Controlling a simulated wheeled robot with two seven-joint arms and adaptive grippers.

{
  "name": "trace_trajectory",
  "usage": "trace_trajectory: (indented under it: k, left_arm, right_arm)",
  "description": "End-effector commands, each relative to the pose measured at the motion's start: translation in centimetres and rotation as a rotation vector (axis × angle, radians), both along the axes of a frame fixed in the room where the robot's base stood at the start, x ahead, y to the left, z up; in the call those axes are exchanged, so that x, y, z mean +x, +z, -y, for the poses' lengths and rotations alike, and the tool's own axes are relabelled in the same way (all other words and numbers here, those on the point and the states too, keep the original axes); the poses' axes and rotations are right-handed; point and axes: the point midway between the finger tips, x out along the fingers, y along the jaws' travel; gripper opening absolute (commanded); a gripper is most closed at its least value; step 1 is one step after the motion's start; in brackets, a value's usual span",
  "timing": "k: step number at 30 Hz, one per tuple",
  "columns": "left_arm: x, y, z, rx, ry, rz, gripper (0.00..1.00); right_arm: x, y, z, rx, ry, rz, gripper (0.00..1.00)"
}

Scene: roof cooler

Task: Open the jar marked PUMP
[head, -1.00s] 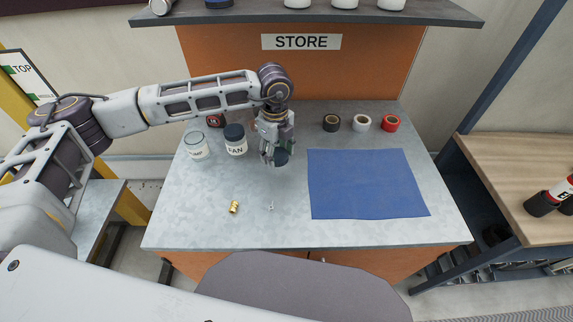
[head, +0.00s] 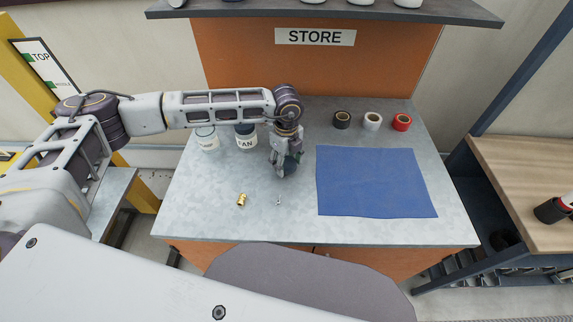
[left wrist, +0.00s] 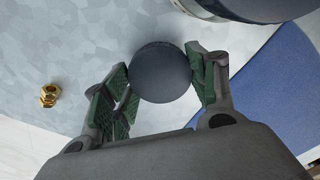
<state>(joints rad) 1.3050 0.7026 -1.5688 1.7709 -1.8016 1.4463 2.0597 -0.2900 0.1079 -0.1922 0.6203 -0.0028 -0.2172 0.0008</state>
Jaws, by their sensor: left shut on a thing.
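My left gripper (head: 285,172) is shut on a dark round lid-like piece (left wrist: 160,72). Its green pads press on both sides of this piece, low over the bench, left of the blue mat. At the back left stands a clear jar with a pale label (head: 208,142); no dark lid shows on it, my forearm crosses its top, and its lettering is too small to read surely. To its right is a dark-lidded jar marked FAN (head: 246,142), also partly behind my arm. My right gripper is out of view.
A brass fitting (head: 241,199) and a small metal piece (head: 278,201) lie near the front. A blue mat (head: 375,182) covers the right side. Black (head: 342,119), white (head: 372,121) and red (head: 402,122) rolls stand behind it.

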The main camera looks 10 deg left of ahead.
Motion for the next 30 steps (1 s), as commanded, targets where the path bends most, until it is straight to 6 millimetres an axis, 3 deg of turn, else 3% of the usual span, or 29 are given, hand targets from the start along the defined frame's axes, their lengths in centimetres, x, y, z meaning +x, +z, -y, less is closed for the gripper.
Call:
trace_trajectory:
  k: [6, 21, 22, 27, 30]
  left_arm:
    - [0.0, -1.8, 0.0, 0.000, 0.000, 0.001, 0.29]
    - [0.0, -2.4, 0.0, -0.001, -0.001, 0.001, 0.29]
    - [0.0, -2.4, 0.0, -0.001, -0.001, 0.001, 0.59]
    - [0.0, -2.3, 0.0, -0.001, -0.001, 0.001, 0.79]
    - [0.0, -2.3, 0.0, -0.001, -0.001, 0.001, 0.79]
  right_arm:
    - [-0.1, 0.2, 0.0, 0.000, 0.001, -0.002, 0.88]
    - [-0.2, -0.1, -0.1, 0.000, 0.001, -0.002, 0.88]
    - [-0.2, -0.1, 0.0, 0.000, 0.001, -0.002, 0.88]
    - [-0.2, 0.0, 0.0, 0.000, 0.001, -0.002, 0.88]
    - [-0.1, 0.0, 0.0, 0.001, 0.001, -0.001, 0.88]
